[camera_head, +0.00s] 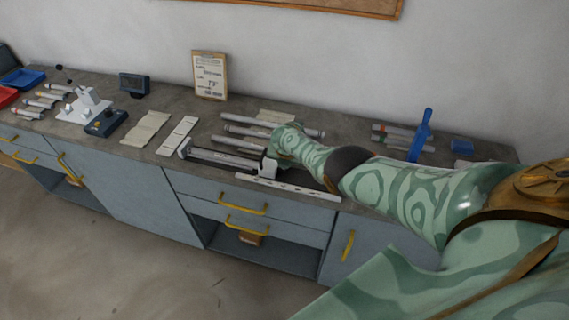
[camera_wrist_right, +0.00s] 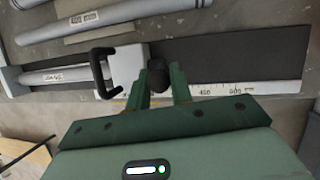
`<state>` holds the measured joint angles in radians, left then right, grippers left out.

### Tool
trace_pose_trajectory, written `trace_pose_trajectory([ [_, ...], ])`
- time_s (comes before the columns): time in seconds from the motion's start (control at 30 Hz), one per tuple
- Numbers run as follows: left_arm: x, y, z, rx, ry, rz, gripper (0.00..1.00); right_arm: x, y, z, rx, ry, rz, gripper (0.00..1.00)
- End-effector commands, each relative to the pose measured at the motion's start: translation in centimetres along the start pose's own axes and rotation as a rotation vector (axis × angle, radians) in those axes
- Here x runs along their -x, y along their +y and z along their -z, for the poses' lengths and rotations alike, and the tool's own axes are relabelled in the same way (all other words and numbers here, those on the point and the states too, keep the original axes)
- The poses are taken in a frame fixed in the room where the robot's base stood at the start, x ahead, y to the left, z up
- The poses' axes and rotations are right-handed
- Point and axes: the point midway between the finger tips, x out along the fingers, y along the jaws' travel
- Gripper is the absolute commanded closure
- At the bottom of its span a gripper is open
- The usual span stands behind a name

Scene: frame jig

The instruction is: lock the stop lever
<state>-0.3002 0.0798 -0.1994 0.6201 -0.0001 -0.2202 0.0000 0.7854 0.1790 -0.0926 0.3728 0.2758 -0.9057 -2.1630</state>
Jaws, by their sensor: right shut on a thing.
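A white stop block (camera_wrist_right: 126,68) sits on the jig's rail, and it also shows in the head view (camera_head: 267,169). A black C-shaped handle (camera_wrist_right: 102,73) is on the block's left side in the wrist view. A dark round knob (camera_wrist_right: 158,73), seemingly the end of the stop lever, is on its right side. My right gripper (camera_wrist_right: 160,88) is shut on this knob, with one green finger on each side. The rest of the lever is hidden. In the head view my right arm hides the gripper's fingers. My left gripper is not in view.
A labelled tube (camera_wrist_right: 55,77) lies in the jig left of the stop block. A white scale (camera_wrist_right: 222,90) runs along the rail's near edge. Several loose tubes (camera_head: 243,130) lie behind the jig. A blue upright tool (camera_head: 421,135) stands at the right.

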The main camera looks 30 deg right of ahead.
Motion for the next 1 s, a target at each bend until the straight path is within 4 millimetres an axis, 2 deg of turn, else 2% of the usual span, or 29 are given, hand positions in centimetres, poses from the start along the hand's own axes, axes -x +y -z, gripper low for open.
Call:
trace_pose_trajectory([
  [0.63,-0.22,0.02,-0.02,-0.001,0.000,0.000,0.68,-0.01,-0.05,-0.29,-0.005,0.026,-0.001,1.00],
  [0.67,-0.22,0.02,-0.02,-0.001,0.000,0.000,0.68,-0.01,-0.05,-0.29,-0.005,0.026,-0.001,0.72],
  [0.7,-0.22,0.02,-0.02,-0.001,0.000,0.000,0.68,-0.01,-0.05,-0.28,-0.005,0.026,-0.001,0.68],
  [1.0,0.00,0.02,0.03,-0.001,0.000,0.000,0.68,0.14,-0.04,-0.25,-0.005,0.027,0.000,0.68],
])
